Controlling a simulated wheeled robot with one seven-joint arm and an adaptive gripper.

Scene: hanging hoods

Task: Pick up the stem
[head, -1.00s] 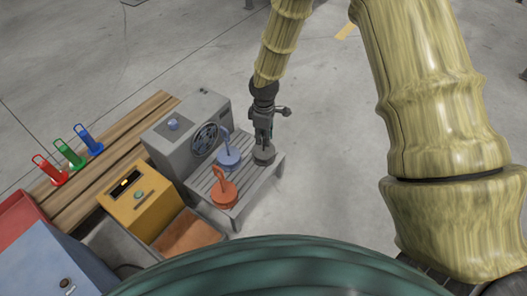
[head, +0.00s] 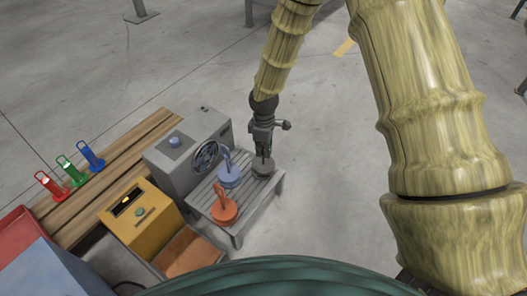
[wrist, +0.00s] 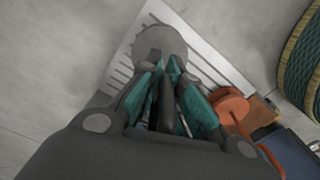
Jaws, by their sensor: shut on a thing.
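A dark grey round piece (head: 263,167) with an upright dark stem is at the far right corner of the slatted grey stand (head: 246,205). My gripper (head: 263,148) points down over it and is shut on its stem. In the wrist view the teal finger pads (wrist: 172,95) close around the dark stem (wrist: 167,100), and the grey disc (wrist: 160,42) shows beyond the fingertips. The fingers partly hide the stem. I cannot tell for sure whether the disc is clear of the slats.
A blue piece (head: 229,177) and an orange piece (head: 224,212), each with a looped handle, stand on the same stand. A grey box with a fan (head: 190,150) and a yellow box (head: 140,212) are to the left. Open floor lies to the right.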

